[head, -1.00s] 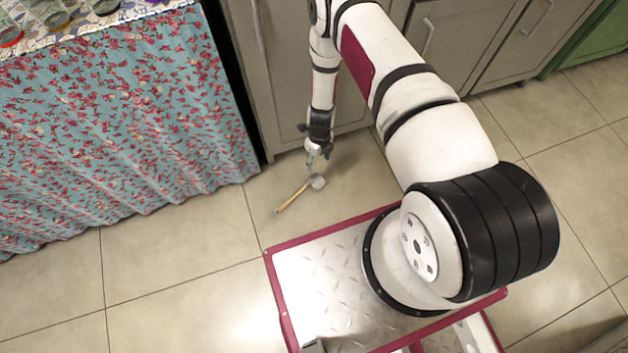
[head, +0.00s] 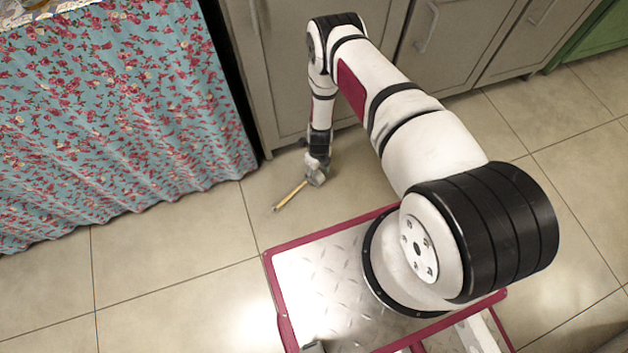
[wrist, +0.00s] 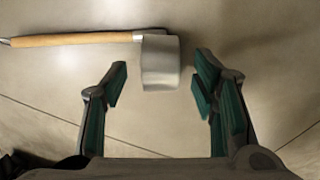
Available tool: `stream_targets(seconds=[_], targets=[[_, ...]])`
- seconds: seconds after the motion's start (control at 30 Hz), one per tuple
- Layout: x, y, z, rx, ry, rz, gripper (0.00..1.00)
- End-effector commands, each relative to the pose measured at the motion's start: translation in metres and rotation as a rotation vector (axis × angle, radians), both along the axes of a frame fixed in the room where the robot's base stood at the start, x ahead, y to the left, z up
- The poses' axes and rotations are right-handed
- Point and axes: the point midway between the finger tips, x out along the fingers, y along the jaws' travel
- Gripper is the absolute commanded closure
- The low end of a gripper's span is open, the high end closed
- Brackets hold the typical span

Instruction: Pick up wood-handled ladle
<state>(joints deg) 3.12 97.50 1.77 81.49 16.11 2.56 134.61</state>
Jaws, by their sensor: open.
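The wood-handled ladle (head: 291,194) lies on the tiled floor. Its handle points down and left in the head view, and its bowl end is at the gripper, partly hidden by it. In the wrist view the ladle's wooden handle (wrist: 75,39) runs across the upper left, and its pale metal bowl (wrist: 160,62) is at the top middle. My gripper (head: 317,177) is low over the bowl end. In the wrist view its open fingers (wrist: 160,82) stand apart, one on each side of the bowl's lower part, with visible gaps. Nothing is gripped.
Grey cabinets (head: 270,60) stand close behind the gripper. A table covered with a floral cloth (head: 120,110) is at the left. My base lies to the lower right of the ladle. Bare floor tiles (head: 180,255) are free at the lower left.

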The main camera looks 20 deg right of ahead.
Motion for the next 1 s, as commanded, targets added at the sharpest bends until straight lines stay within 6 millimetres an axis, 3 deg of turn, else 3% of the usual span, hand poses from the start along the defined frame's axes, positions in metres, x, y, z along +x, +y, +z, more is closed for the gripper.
stream_targets(seconds=[0.2,0.47,0.57,0.7,0.73,1.0], targets=[[0.000,0.000,-0.026,0.000,-0.001,-0.001,0.47],[0.000,0.001,-0.027,0.000,-0.001,0.000,0.47],[0.000,0.001,-0.027,0.000,-0.001,0.000,0.65],[0.000,0.001,-0.027,0.000,-0.001,0.000,0.97],[0.000,0.001,-0.027,0.000,-0.001,0.000,1.00],[0.000,0.001,-0.026,0.000,-0.001,-0.001,1.00]])
